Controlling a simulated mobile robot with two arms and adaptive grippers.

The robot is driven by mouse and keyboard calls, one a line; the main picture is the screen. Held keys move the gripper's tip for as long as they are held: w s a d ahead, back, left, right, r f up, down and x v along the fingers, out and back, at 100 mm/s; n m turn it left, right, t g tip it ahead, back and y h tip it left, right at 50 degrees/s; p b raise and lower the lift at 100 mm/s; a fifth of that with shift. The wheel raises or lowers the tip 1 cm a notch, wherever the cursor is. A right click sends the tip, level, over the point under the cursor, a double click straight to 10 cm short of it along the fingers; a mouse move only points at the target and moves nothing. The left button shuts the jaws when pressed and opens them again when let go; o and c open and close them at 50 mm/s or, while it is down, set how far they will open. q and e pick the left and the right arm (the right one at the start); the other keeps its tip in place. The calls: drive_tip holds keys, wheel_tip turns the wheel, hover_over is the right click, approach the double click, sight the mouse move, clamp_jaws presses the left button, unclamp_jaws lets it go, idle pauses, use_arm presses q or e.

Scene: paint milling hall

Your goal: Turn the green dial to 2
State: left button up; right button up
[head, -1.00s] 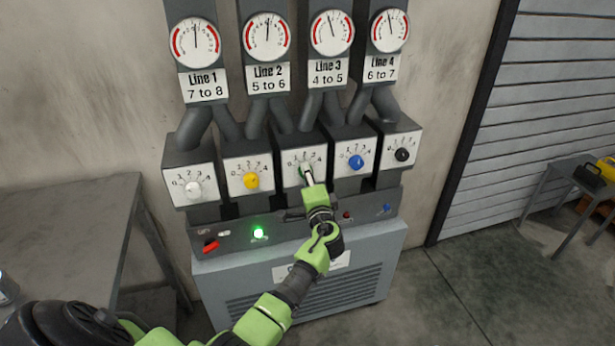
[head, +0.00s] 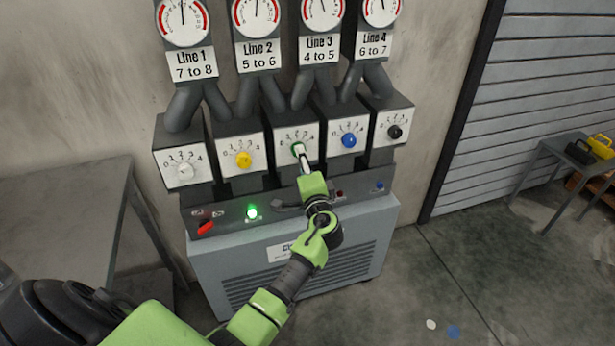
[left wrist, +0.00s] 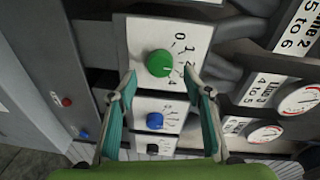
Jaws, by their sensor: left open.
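The green dial (left wrist: 159,63) is a round knob on a white plate with a scale from 0 to 4, under the Line 3 pipe. In the head view the green dial (head: 295,146) is mostly hidden behind my left gripper (head: 300,150). In the left wrist view my left gripper (left wrist: 160,76) is open, its teal-padded fingers to either side of and just below the dial, apart from it in the picture. I cannot tell if they touch it. The dial's pointer is too small to read. My right gripper is not in view.
The yellow dial (head: 243,159) and white dial (head: 185,171) are to the left; the blue dial (head: 348,140) and black dial (head: 394,131) are to the right. Below is a panel with a lit green lamp (head: 252,213) and a red switch (head: 205,228). A grey table (head: 75,205) stands left.

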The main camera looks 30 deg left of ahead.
use_arm(q)
drive_tip(key=v, duration=0.8)
drive_tip(key=s+d+f+m+g+h, duration=0.1)
drive_tip(key=s+d+f+h, duration=0.15)
drive_tip(key=f, duration=0.95)
drive_tip(key=s+d+f+m+g+h, duration=0.1)
drive_tip(key=d+f+h, duration=0.2)
drive_tip(key=f, duration=0.8)
drive_tip(key=s+d+f+g+h, duration=0.2)
drive_tip(key=s+f, duration=0.3)
drive_tip(key=f, duration=0.3)
drive_tip(key=s+d+f+g+h, duration=0.1)
drive_tip(key=s+f, duration=0.5)
drive_tip(key=f, duration=0.2)
drive_tip(key=s+f+n+g+h, duration=0.1)
drive_tip(key=s+f, duration=0.5)
drive_tip(key=s, duration=0.6)
drive_tip(key=s+d+f+n+g+h, duration=0.1)
drive_tip(key=s+f+n+g, duration=0.2)
drive_tip(key=s, duration=1)
drive_tip(key=s+d+f+n+g+h, duration=0.1)
drive_tip(key=s+f+n+g, duration=0.1)
drive_tip(key=s+f, duration=0.7)
drive_tip(key=s+n, duration=0.1)
drive_tip(key=s, duration=0.2)
drive_tip(key=shift+s+d+f+g, duration=0.2)
drive_tip(key=shift+s+f+g, duration=0.1)
drive_tip(key=shift+f, duration=0.1)
drive_tip(key=shift+h, duration=0.25)
